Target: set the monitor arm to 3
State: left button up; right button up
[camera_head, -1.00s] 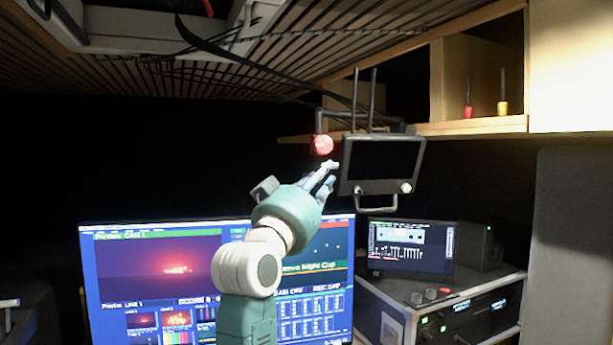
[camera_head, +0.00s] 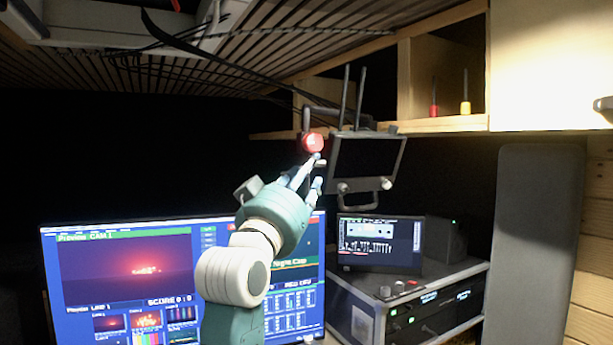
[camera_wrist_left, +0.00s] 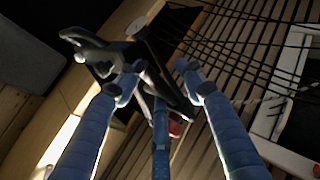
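The small dark monitor (camera_head: 365,158) hangs under the ceiling on an arm with two thin upright rods (camera_head: 352,97). A handle bar and pale knobs run along its lower edge. A red ball knob (camera_head: 313,142) sits at its upper left. My left gripper (camera_head: 316,169) reaches up from below, its fingertips just under the red knob. In the left wrist view, its fingers (camera_wrist_left: 157,82) stand apart. The knob (camera_wrist_left: 177,127) is partly hidden behind the middle finger there; whether they touch, I cannot tell. No scale or number shows. My right gripper is out of view.
A large screen (camera_head: 125,265) stands below left. A smaller screen (camera_head: 380,243) sits on an equipment rack (camera_head: 420,300) at lower right. Black cables hang from the slatted ceiling.

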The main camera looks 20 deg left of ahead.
pick_arm(q)
jog(key=v, duration=1.2)
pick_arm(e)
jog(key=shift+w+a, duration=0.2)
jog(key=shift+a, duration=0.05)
